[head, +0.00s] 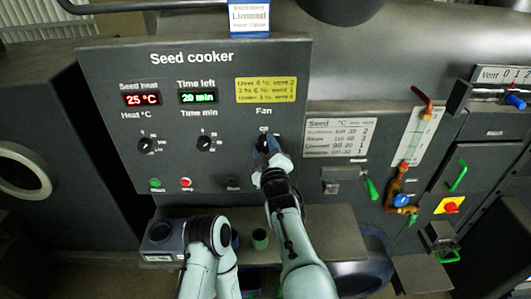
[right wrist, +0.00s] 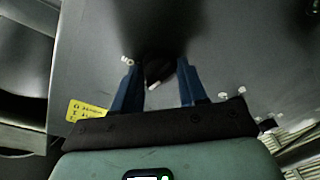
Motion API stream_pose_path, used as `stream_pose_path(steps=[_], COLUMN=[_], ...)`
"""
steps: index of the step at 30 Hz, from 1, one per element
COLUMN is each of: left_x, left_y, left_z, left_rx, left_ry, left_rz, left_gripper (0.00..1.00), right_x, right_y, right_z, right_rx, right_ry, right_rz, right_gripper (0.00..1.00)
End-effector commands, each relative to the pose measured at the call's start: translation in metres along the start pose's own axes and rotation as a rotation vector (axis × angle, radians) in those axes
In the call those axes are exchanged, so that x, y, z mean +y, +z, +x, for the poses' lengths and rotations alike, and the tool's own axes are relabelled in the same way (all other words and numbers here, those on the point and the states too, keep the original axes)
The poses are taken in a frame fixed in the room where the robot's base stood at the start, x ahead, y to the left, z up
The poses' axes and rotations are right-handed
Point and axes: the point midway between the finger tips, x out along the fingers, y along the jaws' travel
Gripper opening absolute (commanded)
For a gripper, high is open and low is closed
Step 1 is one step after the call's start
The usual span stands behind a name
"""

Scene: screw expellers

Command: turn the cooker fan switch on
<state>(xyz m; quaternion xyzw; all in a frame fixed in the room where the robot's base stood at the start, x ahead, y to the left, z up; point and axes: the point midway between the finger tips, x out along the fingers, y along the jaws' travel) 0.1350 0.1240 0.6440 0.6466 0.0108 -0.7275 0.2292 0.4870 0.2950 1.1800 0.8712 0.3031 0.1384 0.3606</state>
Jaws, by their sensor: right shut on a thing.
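The seed cooker panel (head: 215,60) is dark grey, with a "Fan" label at its right side. My right gripper (head: 265,146) is at the fan switch below that label and mostly covers it in the head view. In the right wrist view the fan switch (right wrist: 158,70) is a dark knob with a small white mark. It sits between the two blue fingers of my right gripper (right wrist: 157,92), which is shut on it. Which way the switch points is not clear. My left arm shows at the bottom of the head view, but its gripper does not.
The heat knob (head: 146,145) and the time knob (head: 205,144) are to the left on the same panel. A green button (head: 155,183) and a red button (head: 186,183) are below them. A shelf (head: 335,240) juts out under the panel.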

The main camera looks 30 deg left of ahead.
Motion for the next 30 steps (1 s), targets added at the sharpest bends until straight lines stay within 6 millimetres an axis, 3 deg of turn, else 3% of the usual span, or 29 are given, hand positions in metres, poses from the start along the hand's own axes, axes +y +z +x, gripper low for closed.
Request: stream_pose_path(steps=[3, 12, 30], left_x=[-0.011, -0.026, -0.034], left_y=[0.011, 0.021, 0.025], left_z=[0.021, 0.051, 0.069], left_rx=[-0.016, -0.032, -0.040], left_ry=[-0.006, -0.011, -0.014], left_rz=[-0.006, -0.012, -0.014], left_gripper=[0.43, 0.43, 0.43], right_x=[-0.001, -0.001, 0.001], right_y=[0.004, 0.003, 0.001], right_z=[-0.001, -0.001, 0.000], right_rx=[0.010, 0.032, 0.064], right_ry=[0.019, 0.049, 0.093], right_rz=[0.108, 0.389, 0.804], right_gripper=[0.12, 0.12, 0.12])
